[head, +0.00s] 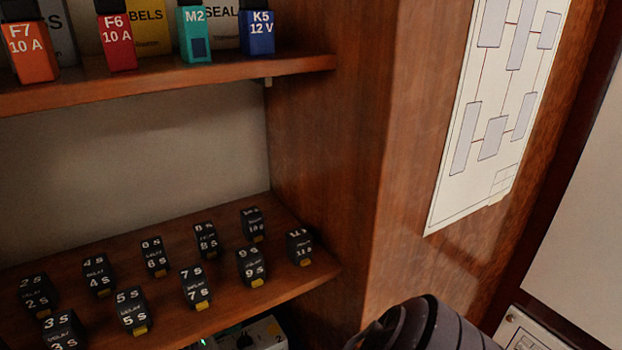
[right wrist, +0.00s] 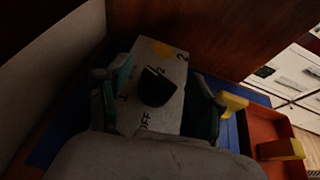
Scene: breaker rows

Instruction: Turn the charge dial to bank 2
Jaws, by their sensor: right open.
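The charger (right wrist: 168,55) is a pale grey box in the right wrist view, with its black dial (right wrist: 158,88) near the middle. Marks around the dial include OFF on the near side and a 2 at the far right corner. I cannot tell which mark the dial points to. My right gripper (right wrist: 160,93) is open, its green-tipped fingers on either side of the dial, with no clear contact. In the head view a pale corner of the charger (head: 262,334) shows at the bottom edge, under the lower shelf. My left gripper is not in view.
Several black relays stand on the lower shelf (head: 310,285), above the charger. Coloured breakers stand on the upper shelf (head: 170,85). A wooden cabinet wall (head: 400,150) rises on the right. An orange-red tray (right wrist: 270,130) with yellow parts lies right of the charger.

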